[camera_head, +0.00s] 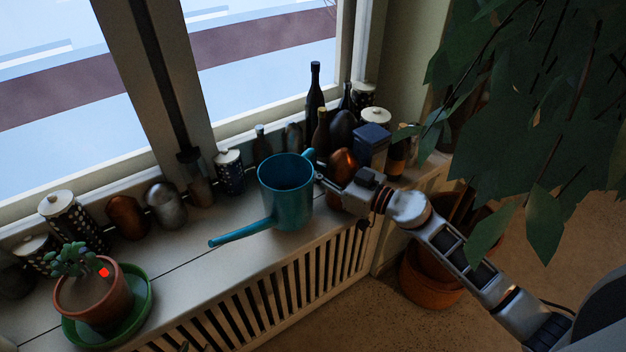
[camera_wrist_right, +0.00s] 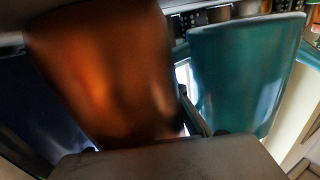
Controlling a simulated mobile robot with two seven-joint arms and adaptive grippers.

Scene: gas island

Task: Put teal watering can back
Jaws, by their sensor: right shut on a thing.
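The teal watering can (camera_head: 285,198) is upright at the windowsill, its long spout pointing to the lower left. I cannot tell whether its base touches the sill. My right gripper (camera_head: 322,181), on the arm coming in from the right, is at the can's handle side and shut on the can's handle; the fingertips are mostly hidden. The can's teal wall also shows close up in the right wrist view (camera_wrist_right: 243,78). My left gripper is not in view.
A copper vase (camera_head: 343,163) stands right behind my gripper. Dark bottles (camera_head: 315,92), lidded jars and a blue box (camera_head: 373,139) crowd the sill's right end. A potted plant (camera_head: 95,295) sits in a green saucer at lower left. Bare sill (camera_head: 180,250) lies between. Large leaves (camera_head: 560,110) hang at right.

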